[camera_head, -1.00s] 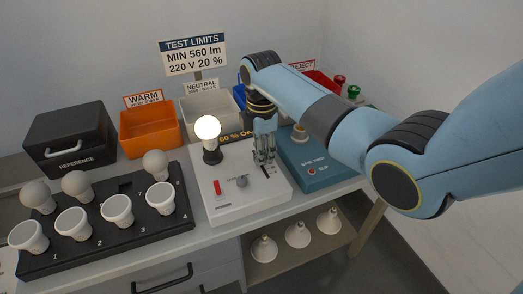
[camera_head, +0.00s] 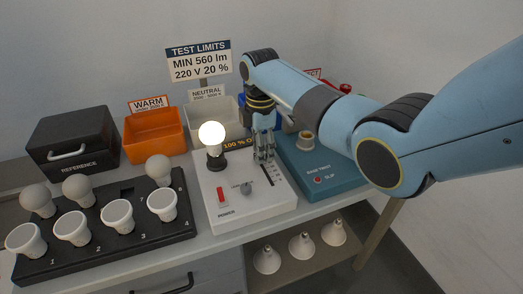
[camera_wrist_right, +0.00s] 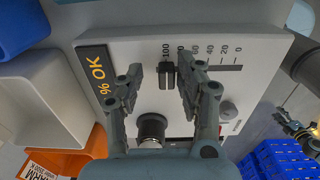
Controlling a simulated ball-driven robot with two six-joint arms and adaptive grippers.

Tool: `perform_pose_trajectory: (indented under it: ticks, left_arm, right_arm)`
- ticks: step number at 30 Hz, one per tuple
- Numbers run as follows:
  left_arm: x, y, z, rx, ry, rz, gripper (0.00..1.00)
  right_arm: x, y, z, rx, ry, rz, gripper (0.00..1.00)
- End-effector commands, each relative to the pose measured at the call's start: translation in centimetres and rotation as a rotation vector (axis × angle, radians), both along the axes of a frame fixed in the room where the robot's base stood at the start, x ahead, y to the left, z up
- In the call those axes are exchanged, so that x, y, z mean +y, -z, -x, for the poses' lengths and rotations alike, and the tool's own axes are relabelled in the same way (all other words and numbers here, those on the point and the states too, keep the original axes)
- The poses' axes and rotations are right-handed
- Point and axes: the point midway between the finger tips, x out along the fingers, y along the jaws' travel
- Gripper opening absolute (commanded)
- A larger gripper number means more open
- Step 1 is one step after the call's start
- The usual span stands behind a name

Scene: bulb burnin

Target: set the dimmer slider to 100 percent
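The dimmer slider's dark knob (camera_wrist_right: 167,76) sits at the 100 mark of its slot on the white test box (camera_head: 222,191). The scale beside the slot runs from 100 to 0. My right gripper (camera_wrist_right: 160,78) is over the slider, its two fingers apart on either side of the knob, with a clear gap on the left; whether the right finger touches it I cannot tell. In the head view, my right gripper (camera_head: 264,153) hides the knob. The box's display (camera_head: 239,144) reads 100 %, with the rest partly covered.
A lit bulb (camera_head: 211,132) stands in a socket on the box, close left of my right gripper. A red power switch (camera_head: 221,195) and grey knob (camera_head: 246,188) are nearer the front.

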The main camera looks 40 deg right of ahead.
Motion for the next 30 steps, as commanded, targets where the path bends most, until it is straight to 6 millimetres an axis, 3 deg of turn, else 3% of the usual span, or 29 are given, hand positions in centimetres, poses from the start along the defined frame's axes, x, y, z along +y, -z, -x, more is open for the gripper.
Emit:
perform_pose_trajectory:
  ticks: [11, 24, 30]
  left_arm:
    - [0.3, 0.0, 0.1, 0.002, 0.001, -0.003, 0.4]
    - [0.1, 0.0, 0.0, 0.0, 0.0, -0.001, 0.4]
    - [0.1, 0.0, 0.0, 0.0, 0.0, -0.001, 0.4]
  right_arm:
    - [0.0, -0.6, 0.1, 0.004, 0.0, -0.001, 0.4]
    - [0.0, -9.6, 0.0, 0.001, 0.0, 0.0, 0.4]
    - [0.0, -11.6, 0.0, 0.003, 0.0, -0.001, 0.4]
